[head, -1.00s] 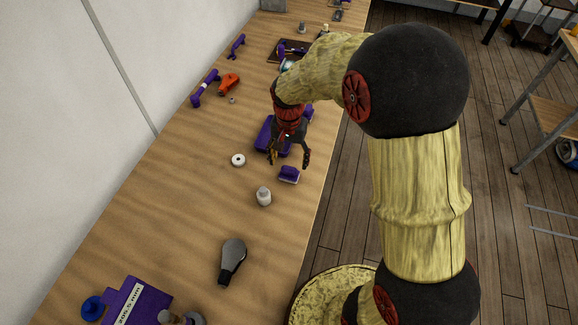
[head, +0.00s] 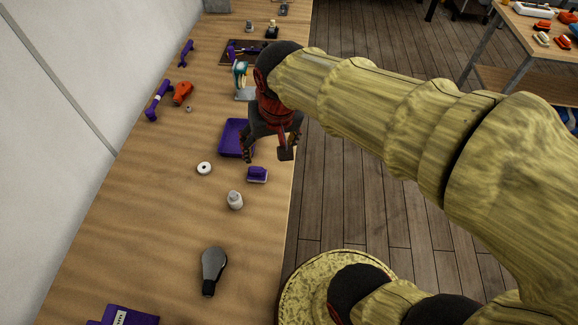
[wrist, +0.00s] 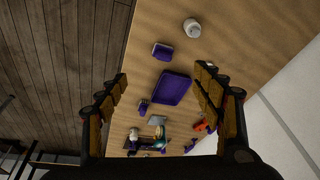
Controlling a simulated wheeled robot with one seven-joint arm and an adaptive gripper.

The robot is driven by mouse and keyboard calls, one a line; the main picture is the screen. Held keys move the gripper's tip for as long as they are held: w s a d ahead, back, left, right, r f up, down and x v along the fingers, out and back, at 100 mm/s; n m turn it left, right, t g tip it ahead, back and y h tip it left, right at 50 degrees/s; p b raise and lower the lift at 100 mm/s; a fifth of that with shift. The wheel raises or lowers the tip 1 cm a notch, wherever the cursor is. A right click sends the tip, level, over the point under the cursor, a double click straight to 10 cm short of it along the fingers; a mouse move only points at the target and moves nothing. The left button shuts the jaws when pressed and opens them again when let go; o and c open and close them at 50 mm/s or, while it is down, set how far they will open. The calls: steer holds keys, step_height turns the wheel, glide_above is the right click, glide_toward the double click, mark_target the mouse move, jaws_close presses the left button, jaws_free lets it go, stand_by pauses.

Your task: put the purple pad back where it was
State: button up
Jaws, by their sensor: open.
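A small purple block with a pale base (head: 257,174), which looks like the purple pad, lies on the wooden bench near its right edge. It also shows in the wrist view (wrist: 163,51). A shallow purple tray (head: 232,137) lies just beyond it, and the tray looks empty in the wrist view (wrist: 172,88). Another small purple piece (wrist: 143,106) lies beside the tray; my gripper hides it in the head view. My gripper (head: 269,152) is open and empty above the bench, over the tray's right side. Its fingers (wrist: 161,76) point down, apart from everything.
Near the block are a white ring (head: 204,168), a pale bottle (head: 235,200) and a grey bulb-shaped tool (head: 213,270). Farther off are an orange tool (head: 182,93), a purple spar (head: 158,100) and a dark tray (head: 240,50).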

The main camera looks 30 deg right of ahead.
steer(key=s+r+n+t, duration=0.2)
steer(key=s+r, duration=0.1)
steer(key=s, duration=0.6)
steer(key=shift+s+n, duration=0.3)
steer(key=shift+n, duration=0.1)
steer(key=shift+f, duration=0.15)
step_height(320, 180, down, 2)
steer(key=shift+f+b, duration=0.15)
steer(key=shift+b, duration=1.1)
steer(key=shift+c, duration=1)
